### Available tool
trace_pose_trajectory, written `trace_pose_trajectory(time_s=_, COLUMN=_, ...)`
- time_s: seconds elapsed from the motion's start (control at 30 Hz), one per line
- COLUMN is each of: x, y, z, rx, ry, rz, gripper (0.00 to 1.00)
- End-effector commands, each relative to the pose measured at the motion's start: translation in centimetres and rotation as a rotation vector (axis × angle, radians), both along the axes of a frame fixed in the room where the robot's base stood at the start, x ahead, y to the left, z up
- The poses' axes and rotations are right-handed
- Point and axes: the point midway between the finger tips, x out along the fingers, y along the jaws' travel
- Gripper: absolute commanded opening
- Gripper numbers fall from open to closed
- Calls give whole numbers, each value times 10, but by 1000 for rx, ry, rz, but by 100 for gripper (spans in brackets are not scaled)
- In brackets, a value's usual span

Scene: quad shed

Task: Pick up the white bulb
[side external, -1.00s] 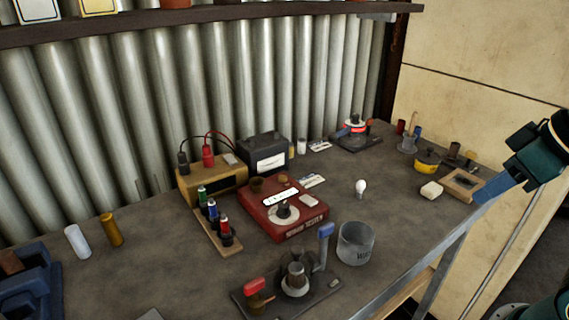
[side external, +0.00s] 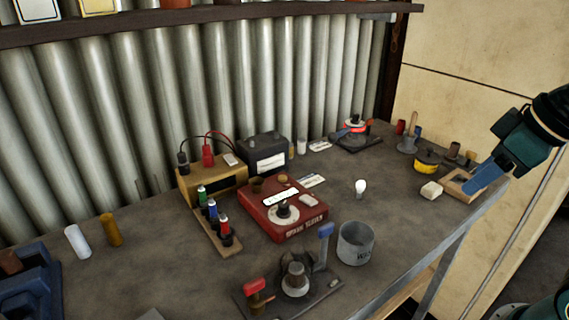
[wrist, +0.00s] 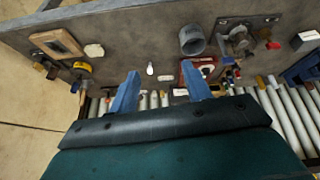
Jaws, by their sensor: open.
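The white bulb (side external: 360,188) stands on the grey bench, between the red box and the cream block, with clear bench around it. In the wrist view the bulb (wrist: 150,69) shows beyond my fingers, in the gap between them. My gripper (side external: 478,186) has blue fingers and is at the right end of the bench, well to the right of the bulb and apart from it. In the wrist view my gripper (wrist: 160,82) has its two blue fingers spread wide with nothing between them.
A red tester box (side external: 295,220) and a grey metal cup (side external: 355,246) stand left of and in front of the bulb. A cream block (side external: 431,190), a yellow tin (side external: 427,163) and a wooden frame (side external: 450,186) lie to its right. A corrugated wall (side external: 230,95) closes the back.

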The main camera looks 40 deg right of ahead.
Motion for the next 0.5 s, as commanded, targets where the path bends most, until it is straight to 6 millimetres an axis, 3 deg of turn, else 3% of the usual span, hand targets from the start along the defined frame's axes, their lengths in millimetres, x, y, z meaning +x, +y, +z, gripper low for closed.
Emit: trace_pose_trajectory(time_s=0.5, x=99, y=-13, z=13, rx=-184, ry=164, rz=449, gripper=49)
